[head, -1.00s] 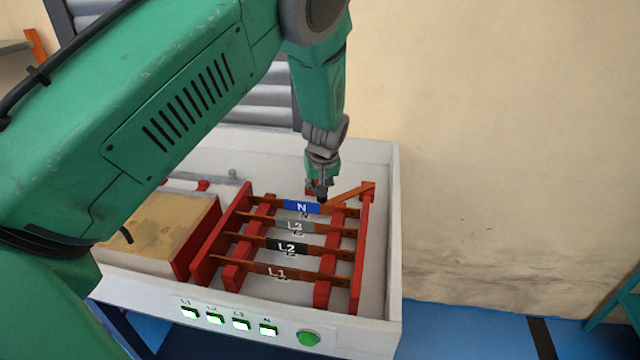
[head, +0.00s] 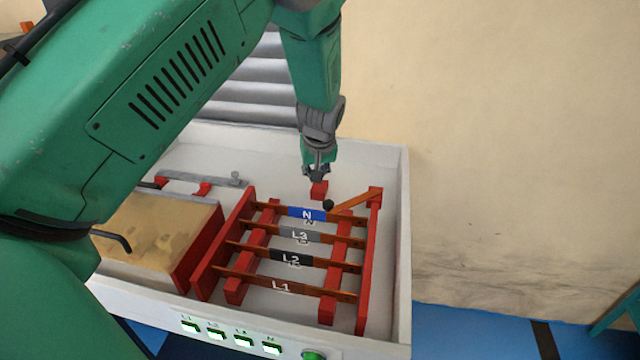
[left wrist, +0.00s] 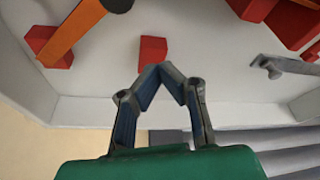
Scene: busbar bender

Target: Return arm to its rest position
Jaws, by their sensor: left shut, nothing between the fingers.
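My left gripper (head: 317,172) hangs down above the back of the white box, just behind the N busbar (head: 306,214). In the left wrist view its two fingers (left wrist: 160,70) meet at the tips with nothing between them. Below and in front of it, an orange lever (head: 356,200) with a black knob (head: 328,205) slants across the back right of the busbars. The lever and its knob also show in the left wrist view (left wrist: 72,32), apart from the fingers. My right gripper is in neither view.
The busbars L3 (head: 300,236), L2 (head: 292,260) and L1 (head: 282,286) lie in red supports inside the white box (head: 402,250). A red block (head: 319,190) is close below the gripper. Lit buttons (head: 216,333) line the front. A tan wall (head: 520,150) stands right.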

